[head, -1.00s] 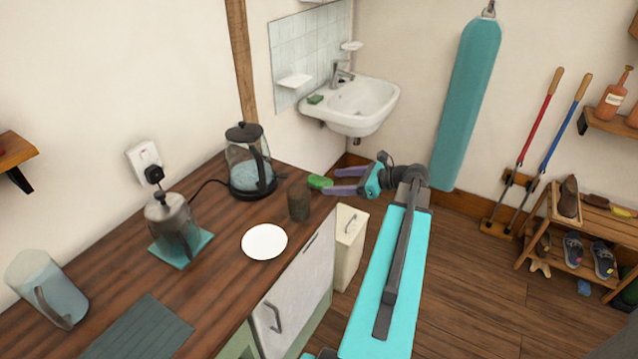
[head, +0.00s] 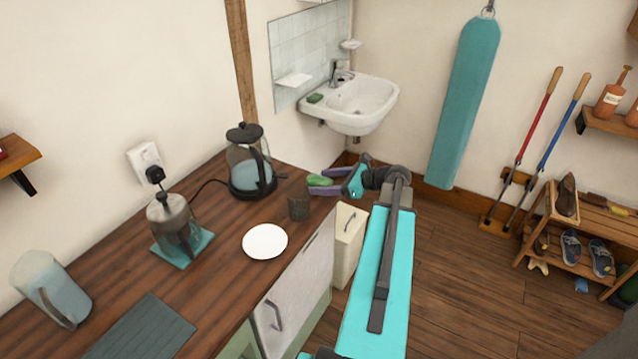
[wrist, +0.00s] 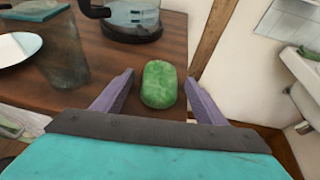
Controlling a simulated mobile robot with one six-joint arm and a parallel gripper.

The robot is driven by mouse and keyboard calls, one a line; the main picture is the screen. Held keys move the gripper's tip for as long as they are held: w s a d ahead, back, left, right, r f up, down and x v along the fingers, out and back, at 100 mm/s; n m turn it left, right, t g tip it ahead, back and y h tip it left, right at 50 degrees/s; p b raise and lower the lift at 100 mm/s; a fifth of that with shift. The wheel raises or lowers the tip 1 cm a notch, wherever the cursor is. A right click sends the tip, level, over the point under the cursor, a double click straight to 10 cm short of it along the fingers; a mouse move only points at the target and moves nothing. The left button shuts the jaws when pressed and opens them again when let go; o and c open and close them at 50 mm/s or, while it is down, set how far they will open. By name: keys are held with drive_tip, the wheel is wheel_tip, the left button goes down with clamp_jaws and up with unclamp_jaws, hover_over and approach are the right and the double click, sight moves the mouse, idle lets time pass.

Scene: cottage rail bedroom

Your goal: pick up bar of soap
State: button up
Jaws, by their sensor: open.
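A green bar of soap (wrist: 158,84) lies on the wooden counter (head: 205,225) near its far right corner. It also shows in the head view (head: 319,180). My gripper (head: 322,182) is open, with its two purple fingers on either side of the soap. In the wrist view, the soap sits between the open fingers (wrist: 158,92), with a gap on both sides. A second green bar (head: 315,99) rests on the washbasin's left rim.
A glass kettle (head: 248,165) stands behind the cup. The white washbasin (head: 365,112) hangs on the wall behind.

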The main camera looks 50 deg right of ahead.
sight(324, 180)
drive_tip(key=c, duration=1.2)
drive_tip(key=shift+o, duration=0.2)
drive_tip(key=shift+r, duration=0.2)
drive_tip(key=shift+r+b, duration=0.5)
drive_tip(key=shift+r, duration=0.9)
drive_tip(key=s+d+r+b, duration=0.2)
drive_tip(key=s+d+b, duration=0.1)
drive_tip(key=s+d, duration=0.8)
drive_tip(key=shift+s+d, duration=0.15)
drive_tip(key=shift+d, duration=0.1)
